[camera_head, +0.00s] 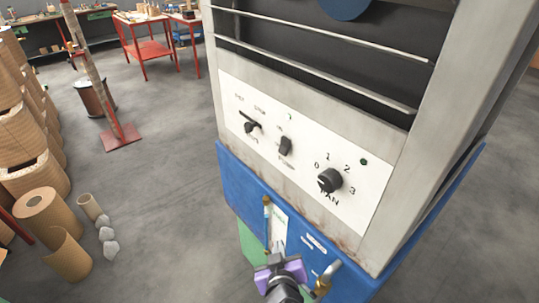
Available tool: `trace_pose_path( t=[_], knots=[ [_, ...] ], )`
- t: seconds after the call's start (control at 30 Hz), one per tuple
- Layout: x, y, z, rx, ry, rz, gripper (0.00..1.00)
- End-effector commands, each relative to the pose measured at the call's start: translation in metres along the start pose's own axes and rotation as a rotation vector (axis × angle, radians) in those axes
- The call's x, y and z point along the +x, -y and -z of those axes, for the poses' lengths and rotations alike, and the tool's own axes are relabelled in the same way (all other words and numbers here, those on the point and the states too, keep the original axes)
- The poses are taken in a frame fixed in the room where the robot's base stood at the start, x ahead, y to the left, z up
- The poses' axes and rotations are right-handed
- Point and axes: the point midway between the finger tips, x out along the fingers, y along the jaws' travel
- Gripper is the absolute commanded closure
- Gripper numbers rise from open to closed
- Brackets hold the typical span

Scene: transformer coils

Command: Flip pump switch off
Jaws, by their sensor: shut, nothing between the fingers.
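A white control panel (300,120) on the grey machine carries several black controls. The middle one is a small black switch (285,146), with small, blurred lettering below it that may read pump. My gripper (276,258), with purple parts, is at the bottom centre, below the panel and in front of the blue lower part of the machine. It is shut and empty, apart from the switch. The switch is unobstructed; its exact on or off position is hard to tell.
Left of the switch is another black control (250,124); right of it is a round fan knob (330,180) marked 0 to 3. A pipe fitting (325,280) and a thin upright pipe (267,222) stick out near my gripper.

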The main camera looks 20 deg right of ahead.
Motion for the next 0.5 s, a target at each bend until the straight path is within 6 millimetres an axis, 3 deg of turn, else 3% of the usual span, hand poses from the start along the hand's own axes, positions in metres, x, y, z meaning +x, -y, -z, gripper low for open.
trace_pose_path(
  t=[0.03,0.23,0.5],
  knots=[
    [0.006,0.003,0.018,0.018,0.004,-0.035,1.00],
    [0.015,0.005,0.075,0.106,0.034,-0.195,1.00],
    [-0.006,0.006,0.159,0.282,0.055,-0.420,1.00]
  ],
)
